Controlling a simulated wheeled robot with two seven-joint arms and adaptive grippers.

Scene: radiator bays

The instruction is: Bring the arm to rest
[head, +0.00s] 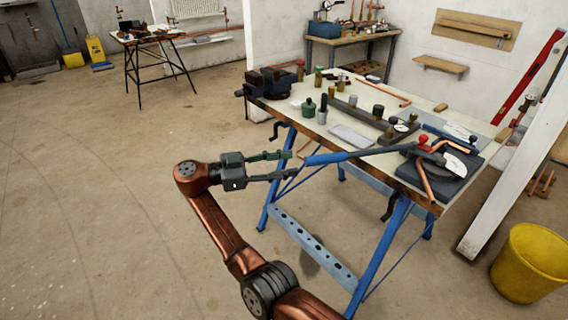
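My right arm (222,230) is copper-coloured and reaches up from the bottom of the head view, in front of the workbench. My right gripper (289,164) points to the right, with its two green-grey fingers apart and nothing between them. Its tips are just left of the end of a blue lever handle (328,158) that sticks out over the bench's near edge. A small gap shows between tips and handle in the picture; the depth between them I cannot tell. My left gripper is not in view.
The workbench (350,135) has blue legs and carries a vise (272,82), a pipe bender (440,162) with a bent copper pipe, and several fittings. A yellow bucket (530,262) and white post (515,150) stand at right. Floor on the left is clear.

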